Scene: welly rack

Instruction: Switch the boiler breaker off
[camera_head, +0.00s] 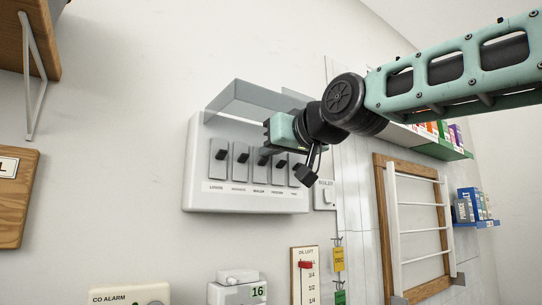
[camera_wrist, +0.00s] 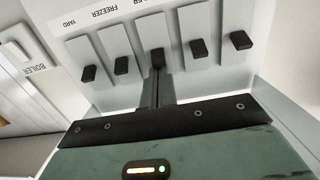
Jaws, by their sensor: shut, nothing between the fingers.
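The white breaker panel (camera_head: 196,172) is on the wall with its clear lid (camera_head: 250,98) raised. It has several black levers in a row above printed labels. The boiler breaker (camera_head: 262,160) is the middle one, and its lever (camera_wrist: 158,58) also shows in the wrist view, level with its neighbours on the side away from the labels. My gripper (camera_head: 267,148) is shut and empty. Its fingertips (camera_wrist: 156,78) are right at the boiler lever from above; I cannot tell whether they touch it. The far-right lever is partly hidden by my wrist.
The freezer breaker (camera_wrist: 121,65) and another lever (camera_wrist: 198,48) sit close on either side of the boiler one. The raised lid is close to my gripper. A separate boiler switch (camera_head: 326,196) is right of the panel. A wooden-framed rack (camera_head: 380,215) stands farther right.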

